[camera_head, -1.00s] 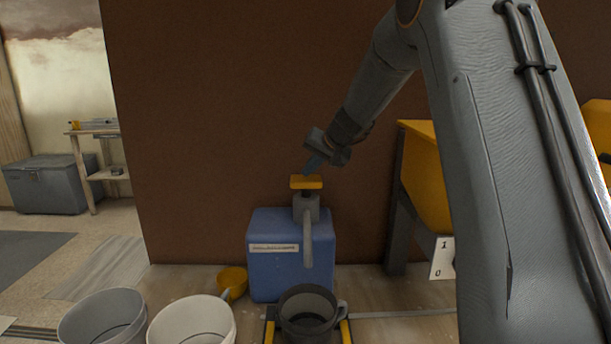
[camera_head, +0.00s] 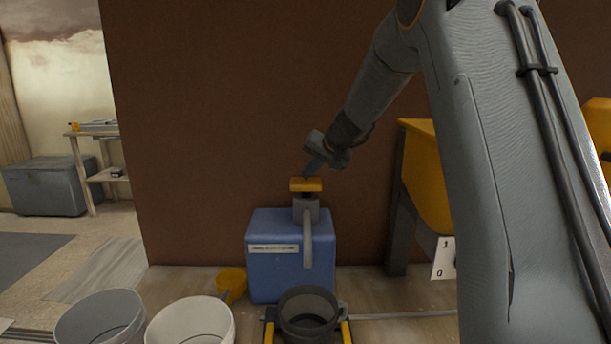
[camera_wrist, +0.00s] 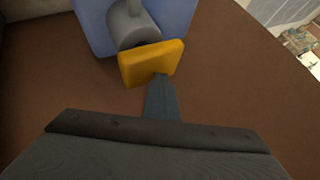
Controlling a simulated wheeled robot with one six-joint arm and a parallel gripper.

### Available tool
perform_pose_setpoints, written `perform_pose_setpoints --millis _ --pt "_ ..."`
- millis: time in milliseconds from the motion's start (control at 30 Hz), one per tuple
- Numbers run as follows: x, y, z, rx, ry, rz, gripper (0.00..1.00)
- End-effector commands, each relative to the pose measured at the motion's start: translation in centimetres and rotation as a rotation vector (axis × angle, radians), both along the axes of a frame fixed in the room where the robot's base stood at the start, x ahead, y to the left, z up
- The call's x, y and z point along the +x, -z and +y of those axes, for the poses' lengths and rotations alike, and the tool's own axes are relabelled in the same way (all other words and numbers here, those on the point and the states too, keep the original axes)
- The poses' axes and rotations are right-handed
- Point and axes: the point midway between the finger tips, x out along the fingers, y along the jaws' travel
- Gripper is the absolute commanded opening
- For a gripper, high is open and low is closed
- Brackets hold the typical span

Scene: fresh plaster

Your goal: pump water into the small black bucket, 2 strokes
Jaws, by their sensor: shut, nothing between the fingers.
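The blue water container (camera_head: 275,275) stands against the brown wall with a grey pump and downward spout (camera_head: 307,240) on top. The pump's flat yellow press head (camera_head: 306,184) is at the top of it. My gripper (camera_head: 308,174) is shut and empty, its fingertips at the top of the press head. In the wrist view my gripper (camera_wrist: 161,80) meets the yellow press head (camera_wrist: 150,62); whether it presses or only touches, I cannot tell. The small black bucket (camera_head: 308,312) stands below the spout, between yellow guides. Its inside is dark, and no water shows.
A grey bucket (camera_head: 100,320) and a white bucket (camera_head: 190,322) stand at the front left. A yellow scoop (camera_head: 231,282) lies beside the container. A yellow hopper (camera_head: 427,175) on dark legs stands to the right, with a number card (camera_head: 444,258) near it.

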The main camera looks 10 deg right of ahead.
Motion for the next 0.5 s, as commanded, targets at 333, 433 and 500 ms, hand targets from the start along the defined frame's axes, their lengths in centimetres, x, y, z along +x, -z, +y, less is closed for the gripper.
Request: perform_pose_setpoints --millis 333,433,500 --pt "-0.06 0.57 0.03 0.0 0.0 0.003 0.0" --pt "-0.06 0.67 0.04 0.0 0.0 0.003 0.0" --pt "-0.06 0.73 0.04 0.0 0.0 0.003 0.0"
